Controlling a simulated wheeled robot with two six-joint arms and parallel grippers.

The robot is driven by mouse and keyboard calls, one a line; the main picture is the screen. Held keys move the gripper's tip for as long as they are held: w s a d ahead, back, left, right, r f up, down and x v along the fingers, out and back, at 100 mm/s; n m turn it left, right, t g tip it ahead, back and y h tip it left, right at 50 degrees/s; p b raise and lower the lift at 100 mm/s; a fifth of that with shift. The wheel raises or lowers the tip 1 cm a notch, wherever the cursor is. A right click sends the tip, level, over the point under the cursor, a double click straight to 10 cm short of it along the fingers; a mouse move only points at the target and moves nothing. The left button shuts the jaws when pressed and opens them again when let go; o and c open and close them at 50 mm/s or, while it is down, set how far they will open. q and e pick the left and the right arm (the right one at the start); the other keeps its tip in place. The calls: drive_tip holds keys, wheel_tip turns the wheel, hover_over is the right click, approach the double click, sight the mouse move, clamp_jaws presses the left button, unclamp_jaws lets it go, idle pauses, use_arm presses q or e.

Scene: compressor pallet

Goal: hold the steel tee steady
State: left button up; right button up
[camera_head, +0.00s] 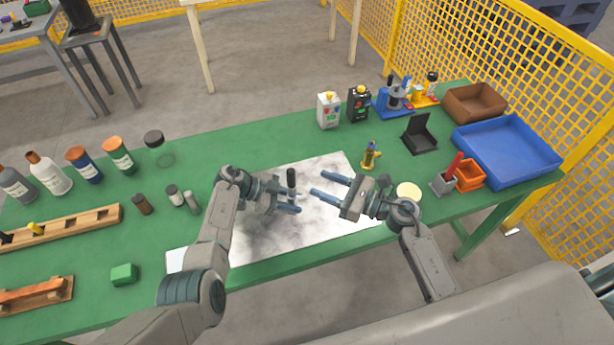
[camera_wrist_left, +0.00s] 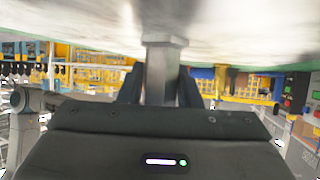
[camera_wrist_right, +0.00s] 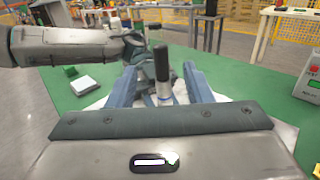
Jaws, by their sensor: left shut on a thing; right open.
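The steel tee (camera_wrist_right: 164,93) stands upright in the right wrist view, with a dark cylindrical piece (camera_wrist_right: 162,62) on top. In the head view this dark piece (camera_head: 291,180) rises above my left gripper (camera_head: 289,201), which is shut on the tee low over the white sheet. In the left wrist view the tee's grey metal body (camera_wrist_left: 160,72) sits between the two fingers. My right gripper (camera_head: 319,185) is open and empty to the right, its fingers pointing at the tee, with a small gap. The tee's lower part is partly hidden by the left fingers.
A stained white sheet (camera_head: 345,215) lies on the green table (camera_head: 250,140). A small brass fitting (camera_head: 370,155) and a black holder (camera_head: 420,134) stand behind my right gripper. A blue tray (camera_head: 508,150) is at the far right. Bottles (camera_head: 83,165) line the left.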

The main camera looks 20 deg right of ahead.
drive_tip(key=shift+v, duration=1.05)
use_arm(q)
drive_tip(key=o, duration=0.8)
drive_tip(key=shift+o, duration=0.2)
drive_tip(key=shift+a, duration=0.1)
